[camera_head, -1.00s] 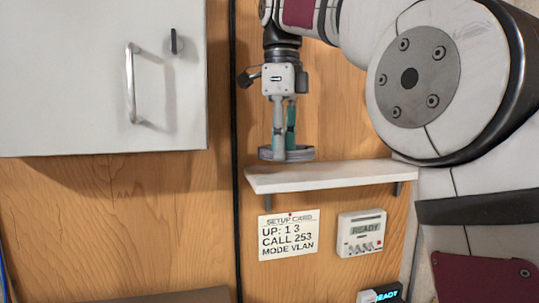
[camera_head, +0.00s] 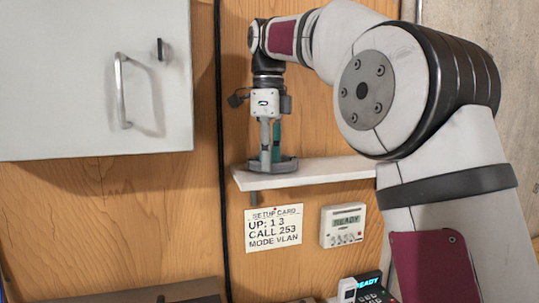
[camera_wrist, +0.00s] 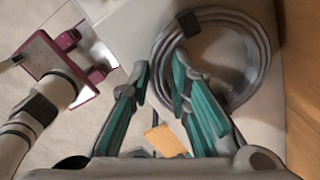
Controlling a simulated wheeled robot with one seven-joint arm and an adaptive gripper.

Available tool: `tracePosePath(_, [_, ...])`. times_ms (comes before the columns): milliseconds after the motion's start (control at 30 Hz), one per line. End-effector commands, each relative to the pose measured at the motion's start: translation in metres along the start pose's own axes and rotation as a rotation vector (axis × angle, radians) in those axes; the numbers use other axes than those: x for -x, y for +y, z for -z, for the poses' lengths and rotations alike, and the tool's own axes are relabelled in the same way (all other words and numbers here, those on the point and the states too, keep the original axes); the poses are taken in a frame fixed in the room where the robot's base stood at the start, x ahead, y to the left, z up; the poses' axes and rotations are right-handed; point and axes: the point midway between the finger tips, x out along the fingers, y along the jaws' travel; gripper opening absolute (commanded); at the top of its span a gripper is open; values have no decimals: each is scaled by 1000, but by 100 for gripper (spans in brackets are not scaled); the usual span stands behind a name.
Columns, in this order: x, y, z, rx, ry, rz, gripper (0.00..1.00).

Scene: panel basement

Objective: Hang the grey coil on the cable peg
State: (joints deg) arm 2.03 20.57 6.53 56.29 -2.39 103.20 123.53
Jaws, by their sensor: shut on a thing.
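The grey coil (camera_head: 284,166) is a flat ring of cable with a dark tie, at the left end of the white shelf (camera_head: 330,170). In the head view it overlaps the shelf top; I cannot tell whether it touches. My gripper (camera_head: 271,160) points down with its fingers at the coil. In the wrist view the fingertips of my gripper (camera_wrist: 161,72) straddle the near-left rim of the coil (camera_wrist: 262,62), shut on it. The coil's open middle shows to the right of the fingers. I cannot make out the cable peg in either view.
A grey cabinet (camera_head: 90,80) with a handle hangs at the left. A black cable (camera_head: 222,120) runs down the wooden wall beside it. The shelf's right part looks clear.

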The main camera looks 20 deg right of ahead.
Motion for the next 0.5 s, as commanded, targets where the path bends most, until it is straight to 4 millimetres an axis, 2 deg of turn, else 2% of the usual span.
tracePosePath(333, [-4,0,0,0,1,-1,0])
tracePosePath(367, [-5,-1,0,0,0,0,22])
tracePosePath(400, [-4,-1,-1,0,0,0,31])
tracePosePath(433, [-4,-1,-1,0,0,0,38])
tracePosePath(500, [-4,-1,-1,0,0,0,38])
